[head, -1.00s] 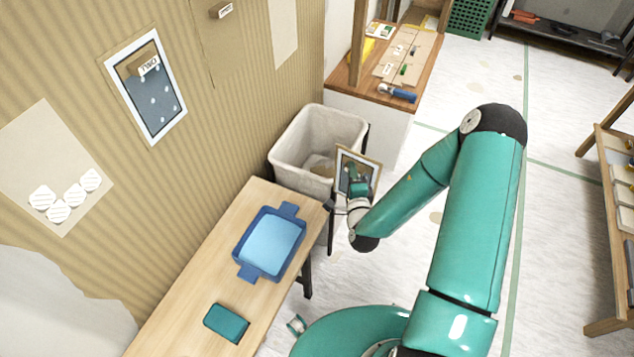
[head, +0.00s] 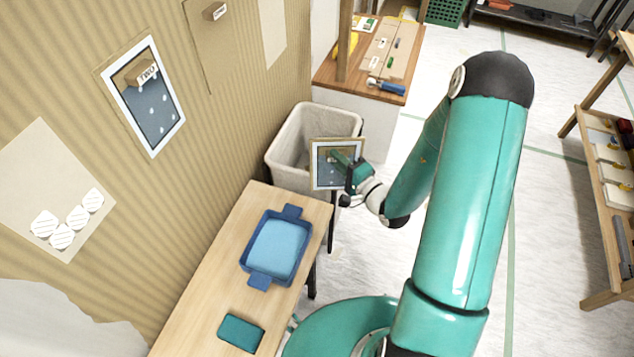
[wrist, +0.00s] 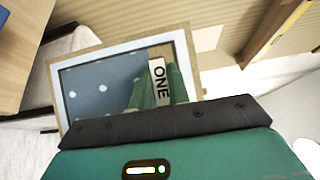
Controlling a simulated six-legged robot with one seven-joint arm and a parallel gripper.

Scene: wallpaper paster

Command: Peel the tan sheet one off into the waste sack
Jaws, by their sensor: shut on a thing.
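Tan sheet one (head: 320,178) has a tan edge, a white border and a blue dotted middle. Its tan block bears the label ONE in the wrist view (wrist: 158,82). My gripper (head: 342,163) is shut on the sheet, and the dark jaw (wrist: 165,122) crosses its lower part in the wrist view. The waste sack (head: 285,143) is a pale open bin beyond the bench. In the head view the sheet overlaps the sack's near right side; it is held up, and I cannot tell whether it is over the opening.
A wooden bench (head: 215,262) carries a blue tray (head: 255,280) and a teal pad (head: 240,333). A similar sheet labelled TWO (head: 150,100) hangs on the striped wall at left. A wooden table (head: 390,62) with tools stands behind the sack.

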